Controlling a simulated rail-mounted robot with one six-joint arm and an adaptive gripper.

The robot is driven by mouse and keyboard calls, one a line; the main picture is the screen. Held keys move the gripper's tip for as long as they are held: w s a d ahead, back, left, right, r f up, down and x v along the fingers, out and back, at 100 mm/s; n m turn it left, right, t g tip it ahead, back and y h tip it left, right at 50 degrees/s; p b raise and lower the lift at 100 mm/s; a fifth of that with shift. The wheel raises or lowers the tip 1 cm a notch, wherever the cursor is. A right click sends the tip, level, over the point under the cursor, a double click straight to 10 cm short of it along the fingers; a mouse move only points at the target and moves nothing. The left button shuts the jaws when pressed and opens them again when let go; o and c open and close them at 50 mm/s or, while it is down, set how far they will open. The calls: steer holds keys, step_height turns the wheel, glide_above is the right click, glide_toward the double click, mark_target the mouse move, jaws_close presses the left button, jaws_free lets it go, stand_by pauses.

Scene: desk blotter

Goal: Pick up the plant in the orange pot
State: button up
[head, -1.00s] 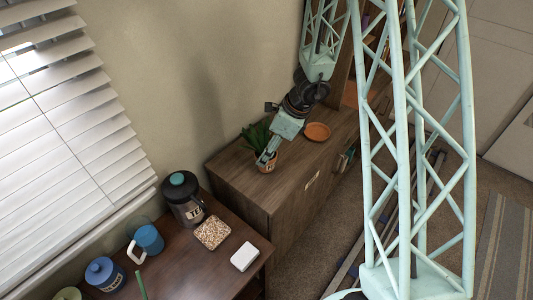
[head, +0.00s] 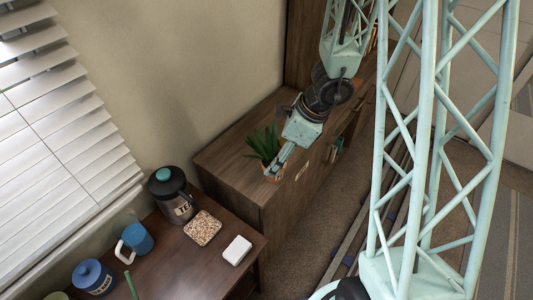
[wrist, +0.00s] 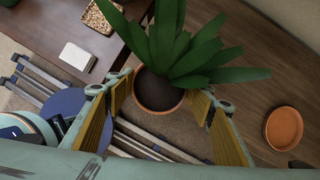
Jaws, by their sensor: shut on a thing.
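The plant (head: 264,144) has long green leaves and stands upright in an orange pot (head: 273,178) at the cabinet's front edge in the head view. My gripper (head: 276,165) is at the pot and partly covers it. In the wrist view, the pot (wrist: 158,97) with dark soil sits between the yellow-padded fingers of my gripper (wrist: 160,92), which are shut on it. The leaves (wrist: 190,50) spread above and over the right finger. The pot appears raised, with carpet and rails showing beyond it.
The wooden cabinet top (head: 232,158) is clear beside the plant. An orange saucer (wrist: 284,128) lies on it.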

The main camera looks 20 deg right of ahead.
steer(key=shift+s+d+r+b, duration=0.15)
steer(key=shift+s+d, duration=0.1)
steer(key=shift+s, duration=0.65)
steer(key=shift+s+d+r+b, duration=0.15)
steer(key=shift+s+d, duration=0.1)
steer(key=shift+s, duration=0.65)
steer(key=shift+f, duration=0.1)
steer(key=shift+w+d, duration=0.1)
